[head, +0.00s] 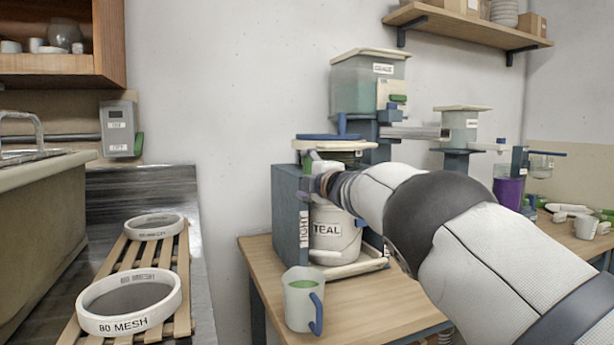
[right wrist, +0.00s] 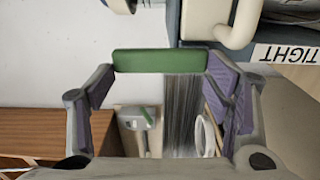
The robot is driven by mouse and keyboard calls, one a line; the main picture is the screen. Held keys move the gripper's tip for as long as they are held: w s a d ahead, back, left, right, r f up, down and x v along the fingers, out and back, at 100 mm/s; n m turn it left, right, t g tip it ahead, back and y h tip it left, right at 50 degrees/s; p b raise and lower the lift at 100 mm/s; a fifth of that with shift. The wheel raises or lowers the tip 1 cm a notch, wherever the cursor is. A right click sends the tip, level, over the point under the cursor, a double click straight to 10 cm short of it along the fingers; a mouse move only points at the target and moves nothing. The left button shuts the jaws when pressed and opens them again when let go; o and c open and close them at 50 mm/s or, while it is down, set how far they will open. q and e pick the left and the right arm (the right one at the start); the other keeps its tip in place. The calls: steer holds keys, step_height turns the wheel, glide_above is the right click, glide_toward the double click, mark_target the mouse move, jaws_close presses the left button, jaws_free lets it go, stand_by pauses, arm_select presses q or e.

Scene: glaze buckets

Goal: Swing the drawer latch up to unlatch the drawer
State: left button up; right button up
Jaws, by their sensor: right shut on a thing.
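My right gripper (right wrist: 160,64) is shut on a green bar (right wrist: 150,60), which spans between its two purple pads in the right wrist view. The bar looks like the latch's grip, but its mount and the drawer are not clear. A "TIGHT" label (head: 304,229) is on the stand's front edge and shows upside down in the wrist view (right wrist: 286,54). My left gripper is not in view.
A cup with green glaze (head: 303,300) stands at the table's front-left edge. Two sieves (head: 130,326) lie on a wooden rack to the left. A wall box (head: 118,130) is behind them. Another stand with a purple container (head: 507,190) is to the right.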

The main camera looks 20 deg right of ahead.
stand_by(0.5)
steer(key=o, duration=1.7)
steer(key=s, duration=1.2)
steer(key=shift+d, duration=0.15)
